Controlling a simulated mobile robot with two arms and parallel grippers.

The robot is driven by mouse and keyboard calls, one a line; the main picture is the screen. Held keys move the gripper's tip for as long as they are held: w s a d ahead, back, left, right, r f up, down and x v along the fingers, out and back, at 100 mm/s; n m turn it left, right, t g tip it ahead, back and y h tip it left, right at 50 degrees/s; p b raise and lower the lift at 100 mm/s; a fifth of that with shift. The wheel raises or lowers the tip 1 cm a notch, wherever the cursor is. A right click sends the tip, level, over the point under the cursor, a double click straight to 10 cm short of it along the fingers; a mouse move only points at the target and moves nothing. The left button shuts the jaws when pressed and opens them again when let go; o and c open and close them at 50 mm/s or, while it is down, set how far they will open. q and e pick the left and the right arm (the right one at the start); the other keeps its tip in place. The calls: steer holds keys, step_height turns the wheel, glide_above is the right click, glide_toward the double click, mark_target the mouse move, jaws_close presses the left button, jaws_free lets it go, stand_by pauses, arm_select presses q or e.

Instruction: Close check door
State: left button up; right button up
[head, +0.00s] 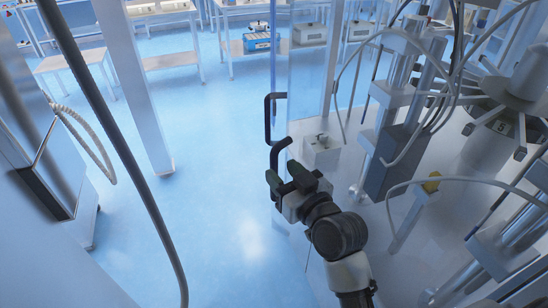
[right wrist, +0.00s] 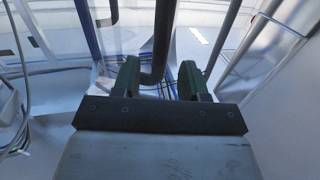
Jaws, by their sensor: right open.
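The check door is a clear, blue-tinted panel (head: 305,75) with a black bar handle (head: 268,115) on its left side. It stands along the front-left edge of the machine; I cannot tell how far it is open. My right gripper (head: 284,172) is open at the lower end of the handle. In the right wrist view, the dark handle bar (right wrist: 162,45) runs down between the two green fingers (right wrist: 160,78), with gaps on both sides. I cannot tell whether it touches either finger. My left gripper is not in view.
The machine deck (head: 345,225) with posts, hoses and a small white block (head: 321,150) lies to the right of the panel. A dark cable (head: 125,160) crosses the left. The blue floor (head: 215,190) left of the door is clear. White tables (head: 165,62) stand at the back.

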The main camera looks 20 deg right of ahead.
mark_target(277, 166)
steer(key=shift+p+x, duration=0.3)
steer(key=shift+x, duration=1.6)
jaws_close()
